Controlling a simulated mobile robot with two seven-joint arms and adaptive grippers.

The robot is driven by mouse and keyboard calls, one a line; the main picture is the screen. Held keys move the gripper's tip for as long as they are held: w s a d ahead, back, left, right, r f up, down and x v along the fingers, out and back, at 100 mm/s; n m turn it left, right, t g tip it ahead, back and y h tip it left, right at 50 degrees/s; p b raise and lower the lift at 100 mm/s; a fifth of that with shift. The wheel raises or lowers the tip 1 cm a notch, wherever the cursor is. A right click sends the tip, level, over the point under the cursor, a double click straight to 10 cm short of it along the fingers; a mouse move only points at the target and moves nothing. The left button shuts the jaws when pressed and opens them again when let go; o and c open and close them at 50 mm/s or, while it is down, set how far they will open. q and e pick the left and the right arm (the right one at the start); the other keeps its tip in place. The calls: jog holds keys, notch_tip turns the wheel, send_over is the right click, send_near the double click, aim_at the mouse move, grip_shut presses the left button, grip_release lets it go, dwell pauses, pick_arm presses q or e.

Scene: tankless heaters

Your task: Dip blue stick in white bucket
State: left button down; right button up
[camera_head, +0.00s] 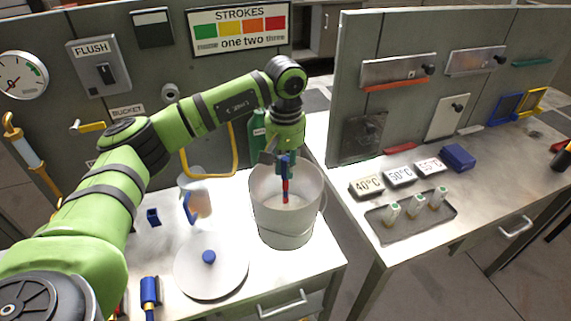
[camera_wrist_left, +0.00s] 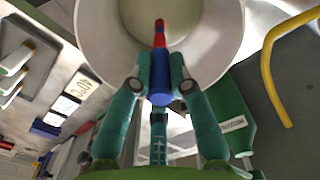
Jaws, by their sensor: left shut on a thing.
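The white bucket (camera_head: 286,222) stands on the left workbench in the head view. It fills the top of the left wrist view (camera_wrist_left: 95,40). My left gripper (camera_head: 284,158) is over the bucket's mouth, pointing down. In the left wrist view the gripper (camera_wrist_left: 160,85) is shut on the blue stick (camera_wrist_left: 160,95), which has a red lower part. In the head view the stick (camera_head: 286,180) hangs upright with its red part inside the bucket, below the rim. Whether its tip touches the contents is hard to tell. My right gripper is not in view.
A white lid with a blue knob (camera_head: 209,257) lies left of the bucket. A jug with a blue handle (camera_head: 197,196) stands behind the lid. A green bottle (camera_head: 258,140) is behind the bucket. A tray (camera_head: 411,229) with several small bottles sits on the right bench.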

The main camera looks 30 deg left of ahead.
pick_arm(q)
notch_tip(320, 180, up, 14)
jog(key=p, duration=0.9)
dwell(0.6)
